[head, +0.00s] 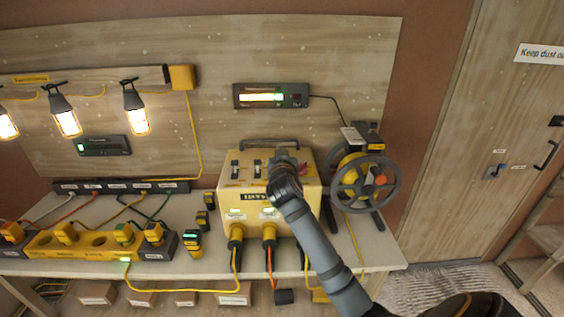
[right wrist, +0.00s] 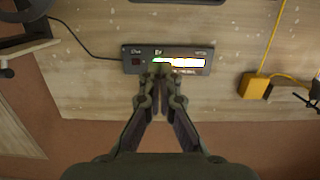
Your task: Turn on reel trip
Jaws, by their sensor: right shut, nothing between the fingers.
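The yellow power box (head: 228,190) stands on the bench with a dark handle along its top. Two dark switches (head: 257,168) show on its upper face at the left; which one is labelled for the reel is too small to read. My right gripper (head: 285,160) is shut and empty, at the right part of that upper face, and it hides what lies behind it. Whether it touches the box I cannot tell. The right wrist view shows its closed fingertips (right wrist: 160,75) before the lit wall panel (right wrist: 135,60). The cable reel (head: 366,184) stands right of the box. My left gripper is not in view.
Plugs and cables come from the box's front. A yellow socket strip (head: 88,243) and several handheld devices lie to the left. Lit lamps (head: 136,112) hang on the back board. The lit wall panel (head: 268,96) is above the box. A door (head: 500,120) is at right.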

